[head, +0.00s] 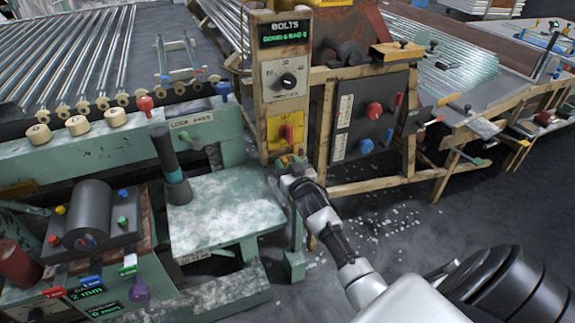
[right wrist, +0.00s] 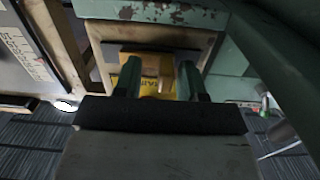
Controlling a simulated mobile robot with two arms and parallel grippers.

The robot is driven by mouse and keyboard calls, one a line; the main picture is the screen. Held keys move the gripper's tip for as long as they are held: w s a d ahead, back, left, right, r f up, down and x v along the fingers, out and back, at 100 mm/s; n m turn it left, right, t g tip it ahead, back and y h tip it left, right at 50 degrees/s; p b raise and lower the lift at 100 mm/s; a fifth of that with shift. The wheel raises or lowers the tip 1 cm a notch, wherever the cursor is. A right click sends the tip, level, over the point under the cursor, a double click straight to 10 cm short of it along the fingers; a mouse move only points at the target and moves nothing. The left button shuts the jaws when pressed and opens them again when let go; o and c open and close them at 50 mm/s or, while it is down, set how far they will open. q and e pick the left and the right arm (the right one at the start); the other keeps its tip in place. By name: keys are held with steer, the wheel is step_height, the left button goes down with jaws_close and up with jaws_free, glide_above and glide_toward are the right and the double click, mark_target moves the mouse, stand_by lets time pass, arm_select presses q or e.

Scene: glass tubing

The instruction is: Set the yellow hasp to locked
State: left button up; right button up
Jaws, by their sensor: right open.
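A yellow plate (head: 274,134) with a red handle is fixed to the wooden post, below the round dial. My right gripper (head: 291,160) is just below that plate, close to the post. In the right wrist view a yellow plate with dark lettering (right wrist: 150,87) and a tan-yellow piece (right wrist: 165,87) show between the two green fingers of my right gripper (right wrist: 159,82). The fingers are apart, one on each side of the piece, and I see no clear contact. Whether this piece is the yellow hasp, and its setting, I cannot tell. My left gripper is out of view.
A dark panel (head: 350,115) with red and blue knobs stands right of the post. A pale green bench (head: 215,210) with a dark cylinder (head: 171,165) is to the left. Small white bits lie on the dark floor (head: 400,215).

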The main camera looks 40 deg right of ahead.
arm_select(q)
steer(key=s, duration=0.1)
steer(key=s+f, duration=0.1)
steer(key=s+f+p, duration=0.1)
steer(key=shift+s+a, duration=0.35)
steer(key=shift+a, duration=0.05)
arm_select(e)
steer(key=v, duration=1)
steer(key=shift+s, duration=0.4)
